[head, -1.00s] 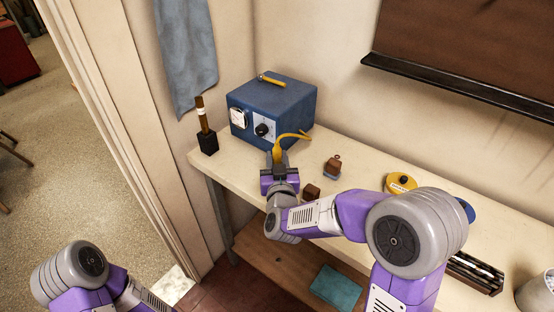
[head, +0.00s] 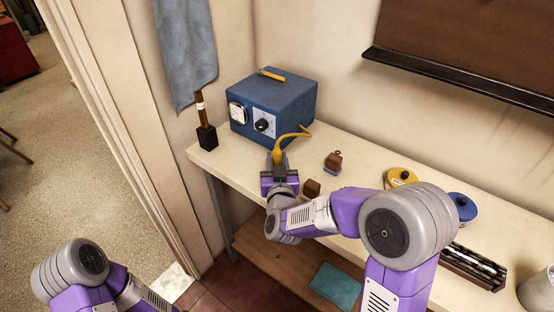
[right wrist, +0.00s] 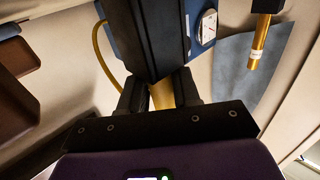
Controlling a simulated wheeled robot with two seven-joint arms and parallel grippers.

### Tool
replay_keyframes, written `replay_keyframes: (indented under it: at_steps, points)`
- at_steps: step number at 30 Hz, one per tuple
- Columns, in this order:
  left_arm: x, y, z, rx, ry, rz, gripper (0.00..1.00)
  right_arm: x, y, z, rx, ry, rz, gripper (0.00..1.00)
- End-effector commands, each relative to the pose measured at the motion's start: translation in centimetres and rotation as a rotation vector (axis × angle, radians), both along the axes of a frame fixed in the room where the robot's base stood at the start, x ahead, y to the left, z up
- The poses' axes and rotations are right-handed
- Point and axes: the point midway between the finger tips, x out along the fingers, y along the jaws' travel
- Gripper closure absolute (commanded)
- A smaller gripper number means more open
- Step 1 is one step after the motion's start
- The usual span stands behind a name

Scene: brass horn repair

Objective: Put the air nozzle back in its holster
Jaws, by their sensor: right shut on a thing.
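The air nozzle (head: 278,157) is yellow, with a yellow hose curving up and right toward the blue box. My right gripper (head: 279,168) is shut on it at the bench's front edge, in front of the box. In the right wrist view, a yellow part of the nozzle (right wrist: 162,96) shows between the fingers. A large dark block (right wrist: 152,35) stands just beyond the fingers and hides much there; I cannot tell whether it is the holster. I cannot make out the holster for certain in the head view. My left gripper is outside the frame.
The blue box (head: 273,108) has a dial and a knob. Left of it, a black block (head: 207,139) holds a brown-handled tool upright. Small brown blocks (head: 333,160), a yellow tin (head: 401,178) and a blue tin (head: 462,207) stand to the right on the bench.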

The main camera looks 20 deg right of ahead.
Motion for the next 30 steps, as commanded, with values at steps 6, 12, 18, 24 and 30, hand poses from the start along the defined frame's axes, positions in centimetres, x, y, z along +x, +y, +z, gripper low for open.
replay_keyframes:
  at_steps: [6,12,18,24,30]
  points:
    - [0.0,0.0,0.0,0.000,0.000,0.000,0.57,0.0,0.0,-0.6,-0.001,0.001,-0.001,0.99]
    - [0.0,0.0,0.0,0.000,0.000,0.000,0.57,0.0,0.0,-0.8,0.000,0.003,-0.001,0.47]
    - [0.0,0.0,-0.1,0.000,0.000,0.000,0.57,0.0,-0.1,-0.9,0.000,0.006,-0.002,0.39]
    - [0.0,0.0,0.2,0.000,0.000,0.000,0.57,-1.0,0.1,-0.8,0.001,0.008,-0.001,0.39]
    - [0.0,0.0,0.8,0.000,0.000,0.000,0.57,-4.2,0.9,-0.8,0.000,0.010,0.004,0.39]
